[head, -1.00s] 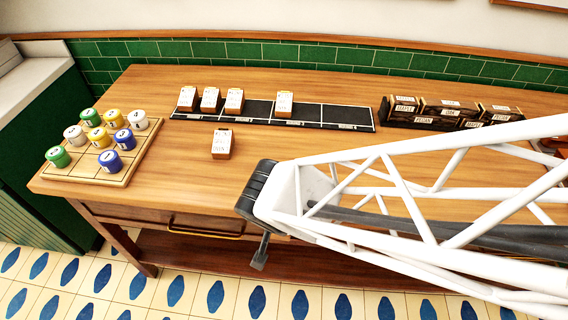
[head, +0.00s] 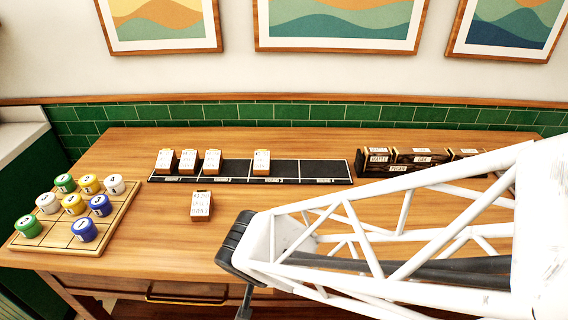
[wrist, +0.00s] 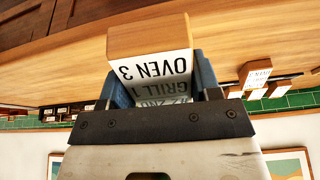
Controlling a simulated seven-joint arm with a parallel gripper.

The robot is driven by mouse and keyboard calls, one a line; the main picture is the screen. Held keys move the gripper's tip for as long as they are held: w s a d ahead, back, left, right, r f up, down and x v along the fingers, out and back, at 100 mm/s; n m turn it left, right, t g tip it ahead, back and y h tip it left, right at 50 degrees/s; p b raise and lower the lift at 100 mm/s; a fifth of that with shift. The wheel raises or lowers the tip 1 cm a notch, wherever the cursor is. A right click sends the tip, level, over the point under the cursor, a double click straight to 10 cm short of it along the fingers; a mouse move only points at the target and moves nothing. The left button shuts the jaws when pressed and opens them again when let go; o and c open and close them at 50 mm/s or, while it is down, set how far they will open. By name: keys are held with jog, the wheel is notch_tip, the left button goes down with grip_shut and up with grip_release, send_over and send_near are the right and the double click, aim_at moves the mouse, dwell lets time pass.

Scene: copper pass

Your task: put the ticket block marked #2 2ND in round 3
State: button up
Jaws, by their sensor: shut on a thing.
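My gripper (wrist: 158,84) is shut on a wooden ticket block (wrist: 150,35) with a white face, in the wrist view. The face reads OVEN 3 and GRILL 1, upside down; a third line by the jaws is shaded and seems to read #2 2ND. The block is held in the air. In the head view I cannot make out the block. The black rail (head: 326,171) has several marked sections; its labels are too small to read surely. Its third section from the left holds one block (head: 261,162) at its left side, with bare room to the right.
Three more blocks stand in the rail's left part, one of them here (head: 165,161). A loose block (head: 202,205) lies in front of the rail. Dark boxes (head: 420,156) stand right of it. A wooden board (head: 112,228) with coloured pots is at left. The rail's right section is empty.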

jog(key=w, duration=0.5)
jog(key=w+d, duration=0.1)
jog(key=w, duration=0.4)
jog(key=w+d, duration=0.1)
jog(key=w, duration=0.4)
jog(key=shift+r, duration=0.4)
jog(key=shift+n, duration=0.3)
jog(key=w+d, duration=0.2)
jog(key=w, duration=0.2)
jog(key=w+d, duration=0.2)
jog(key=w, duration=0.2)
jog(key=w+d, duration=0.2)
jog(key=w, duration=0.3)
jog(key=shift+d+f, duration=0.25)
jog(key=shift+w, duration=0.15)
send_over(287, 165)
jog(key=s, duration=0.1)
jog(key=shift+s+f, duration=0.15)
jog(key=shift+f, duration=0.6)
jog(key=shift+f, duration=0.15)
jog(key=shift+f, duration=1.6)
jog(key=shift+f, duration=0.15)
jog(key=o, duration=1)
